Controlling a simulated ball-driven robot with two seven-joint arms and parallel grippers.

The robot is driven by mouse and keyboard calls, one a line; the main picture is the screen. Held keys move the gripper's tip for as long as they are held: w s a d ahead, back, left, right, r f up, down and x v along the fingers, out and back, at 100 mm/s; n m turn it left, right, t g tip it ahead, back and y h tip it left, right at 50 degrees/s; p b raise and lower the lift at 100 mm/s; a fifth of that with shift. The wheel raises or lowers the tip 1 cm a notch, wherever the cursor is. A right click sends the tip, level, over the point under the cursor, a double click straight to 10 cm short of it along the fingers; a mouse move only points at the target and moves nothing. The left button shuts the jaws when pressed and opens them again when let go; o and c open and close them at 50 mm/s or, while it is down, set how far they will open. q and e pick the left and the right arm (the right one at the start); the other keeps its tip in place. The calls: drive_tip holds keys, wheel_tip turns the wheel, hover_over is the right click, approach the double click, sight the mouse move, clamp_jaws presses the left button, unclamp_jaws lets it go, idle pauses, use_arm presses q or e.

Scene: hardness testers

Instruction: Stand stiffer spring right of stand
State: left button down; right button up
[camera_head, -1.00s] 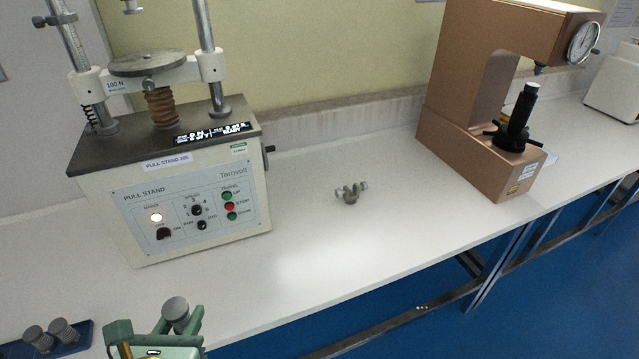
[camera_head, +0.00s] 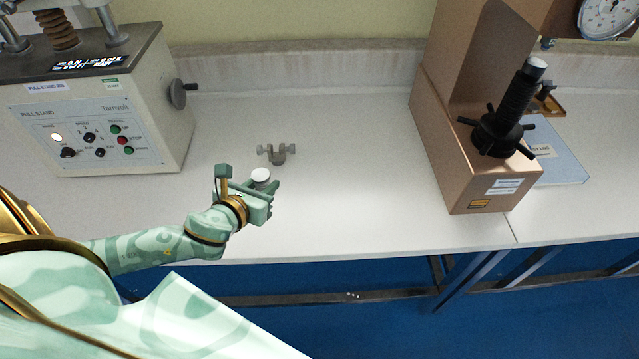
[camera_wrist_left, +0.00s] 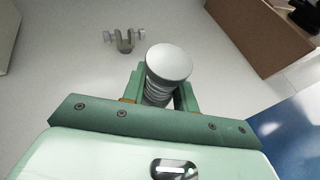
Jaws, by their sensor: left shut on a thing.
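My left gripper (camera_head: 252,185) is shut on a spring (camera_head: 261,175) with a pale grey round cap, over the bench right of the pull stand (camera_head: 95,110). In the left wrist view the spring (camera_wrist_left: 169,65) stands between the two green fingers (camera_wrist_left: 160,92), cap towards the camera and coils below it. I cannot tell whether its foot touches the bench. The pull stand is a beige box with a dark top and a front panel, at the left. My right gripper is not in view.
A small grey forked fitting (camera_head: 277,153) sits on the white bench (camera_head: 330,200) just behind the held spring; it also shows in the left wrist view (camera_wrist_left: 124,40). A copper-coloured hardness tester (camera_head: 450,150) stands at the right. Bench between is clear. Its front edge runs below.

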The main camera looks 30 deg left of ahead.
use_arm(q)
drive_tip(key=w+a+f, duration=0.2)
drive_tip(key=w+a, duration=0.1)
drive_tip(key=a, duration=0.2)
drive_tip(key=b, duration=0.6)
hover_over(299, 185)
drive_tip(key=shift+n+y, duration=0.3)
drive_tip(key=f, duration=0.8)
drive_tip(key=shift+s+a+f, duration=0.15)
drive_tip(key=shift+s+f, duration=0.1)
drive_tip(key=shift+w+f+b, duration=0.2)
drive_tip(key=shift+f+b, duration=0.1)
drive_tip(key=shift+b, duration=0.1)
wheel_tip(299, 185, down, 4)
drive_tip(key=shift+w+r+b, duration=0.1)
drive_tip(key=shift+r+b, duration=0.1)
drive_tip(key=shift+b, duration=0.9)
drive_tip(key=c, duration=2.2)
unclamp_jaws()
drive_tip(key=shift+r, duration=0.2)
drive_tip(key=c, duration=1.1)
unclamp_jaws()
drive_tip(key=shift+f, duration=0.1)
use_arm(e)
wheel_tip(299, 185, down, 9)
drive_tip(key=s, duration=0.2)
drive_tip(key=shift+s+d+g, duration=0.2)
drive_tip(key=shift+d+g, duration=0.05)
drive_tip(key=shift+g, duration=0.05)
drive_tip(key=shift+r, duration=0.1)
